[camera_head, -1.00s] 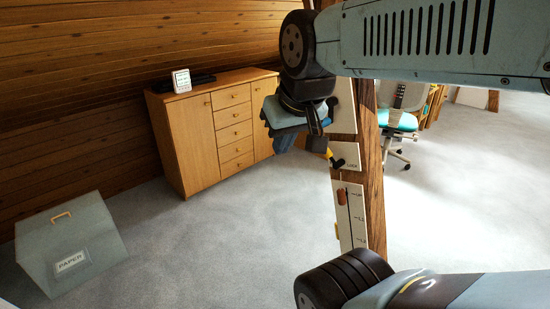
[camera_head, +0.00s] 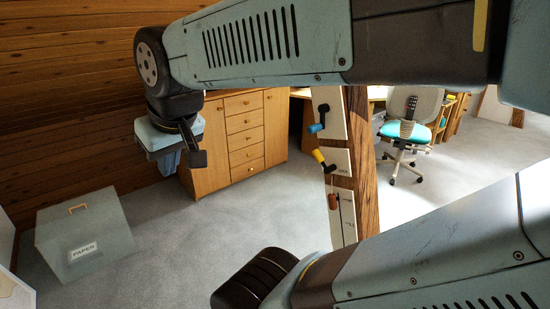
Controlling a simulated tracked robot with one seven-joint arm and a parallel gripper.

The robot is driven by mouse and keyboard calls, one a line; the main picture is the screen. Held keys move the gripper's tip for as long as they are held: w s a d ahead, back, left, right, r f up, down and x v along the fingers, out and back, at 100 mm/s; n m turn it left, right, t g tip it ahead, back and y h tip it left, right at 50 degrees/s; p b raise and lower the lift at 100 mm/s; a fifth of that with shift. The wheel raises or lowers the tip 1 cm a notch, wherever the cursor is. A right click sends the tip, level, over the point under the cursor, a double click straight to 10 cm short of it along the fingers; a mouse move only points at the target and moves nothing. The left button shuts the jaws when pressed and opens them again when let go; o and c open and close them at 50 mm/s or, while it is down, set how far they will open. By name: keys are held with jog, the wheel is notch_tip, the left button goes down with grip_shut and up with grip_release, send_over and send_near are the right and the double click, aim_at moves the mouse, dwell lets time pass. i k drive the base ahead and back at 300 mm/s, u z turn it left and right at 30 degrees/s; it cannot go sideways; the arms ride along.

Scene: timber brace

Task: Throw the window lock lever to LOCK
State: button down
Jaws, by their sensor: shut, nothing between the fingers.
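The lever with a yellow grip (camera_head: 318,156) sits on a white plate (camera_head: 340,160) on the timber post. Its dark pivot is at the lower right, and the grip points up and left. Small lettering on this plate is too small to read now; it looked like LOCK in the earlier view. My gripper (camera_head: 195,158) is shut and empty. It hangs well to the left of the post in the picture, in front of the cabinet, and appears apart from the lever.
A blue-gripped lever (camera_head: 316,127) is above, and a slider with a red-brown knob (camera_head: 333,201) is below, on the same timber post (camera_head: 365,190). A wooden cabinet (camera_head: 240,135), a grey PAPER box (camera_head: 85,235) and an office chair (camera_head: 410,125) stand around. Carpet between is clear.

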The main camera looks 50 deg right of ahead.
aim_at(316, 154)
jog(key=k, duration=0.5)
jog(key=z, duration=0.5)
jog(key=i, duration=0.35)
jog(key=z, duration=0.5)
